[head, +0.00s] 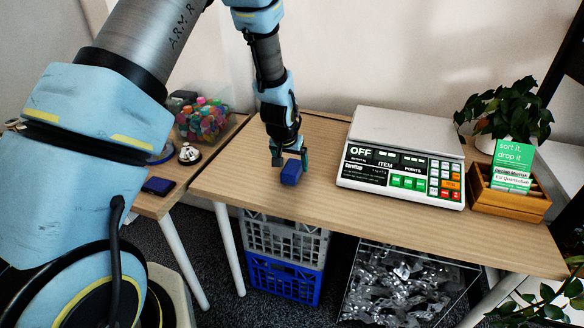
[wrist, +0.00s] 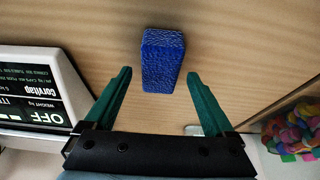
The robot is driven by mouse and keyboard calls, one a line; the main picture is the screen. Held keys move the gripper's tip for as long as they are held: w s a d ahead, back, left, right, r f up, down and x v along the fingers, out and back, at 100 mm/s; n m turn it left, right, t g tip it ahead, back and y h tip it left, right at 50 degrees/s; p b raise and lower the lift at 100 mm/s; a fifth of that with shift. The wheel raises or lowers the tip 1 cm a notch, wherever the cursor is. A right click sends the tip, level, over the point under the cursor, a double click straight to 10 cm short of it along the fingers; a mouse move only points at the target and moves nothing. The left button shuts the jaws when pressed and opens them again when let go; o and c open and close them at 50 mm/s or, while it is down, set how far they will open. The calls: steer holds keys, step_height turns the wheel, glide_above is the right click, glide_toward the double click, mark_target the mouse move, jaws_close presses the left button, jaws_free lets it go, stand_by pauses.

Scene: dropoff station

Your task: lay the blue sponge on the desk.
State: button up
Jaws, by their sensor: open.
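The blue sponge (head: 291,172) is a small blue block at the left part of the wooden desk (head: 385,215). In the wrist view the sponge (wrist: 162,60) shows whole over the desk's wood grain, just beyond the fingertips. My gripper (head: 305,165) is directly at the sponge in the head view, pointing down. In the wrist view my gripper (wrist: 160,75) has its two green fingers spread apart, with a gap on each side of the sponge. The sponge appears to rest on the desk, and no finger visibly touches it.
A white scale (head: 400,155) stands just right of the gripper. A wooden box with cards (head: 510,203) and a potted plant (head: 505,110) are farther right. A side table on the left holds a bell (head: 189,154) and a tub of colourful items (head: 203,120). The desk front is clear.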

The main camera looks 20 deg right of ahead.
steer(key=b+v, duration=0.1)
steer(key=v, duration=0.9)
steer(key=w+a+r+n+y, duration=0.1)
steer(key=a+r+n+y, duration=0.2)
steer(key=a, duration=1.4)
steer(key=s+a+r+n+g, duration=0.1)
steer(key=s+a, duration=0.3)
steer(key=a, duration=0.4)
steer(key=s+a+r+n, duration=0.2)
steer(key=s+a+n, duration=0.1)
steer(key=a, duration=0.5)
steer(key=shift+s+a+g, duration=0.3)
steer(key=shift+s+g, duration=0.1)
steer(key=shift+s, duration=0.35)
steer(key=shift+r, duration=0.1)
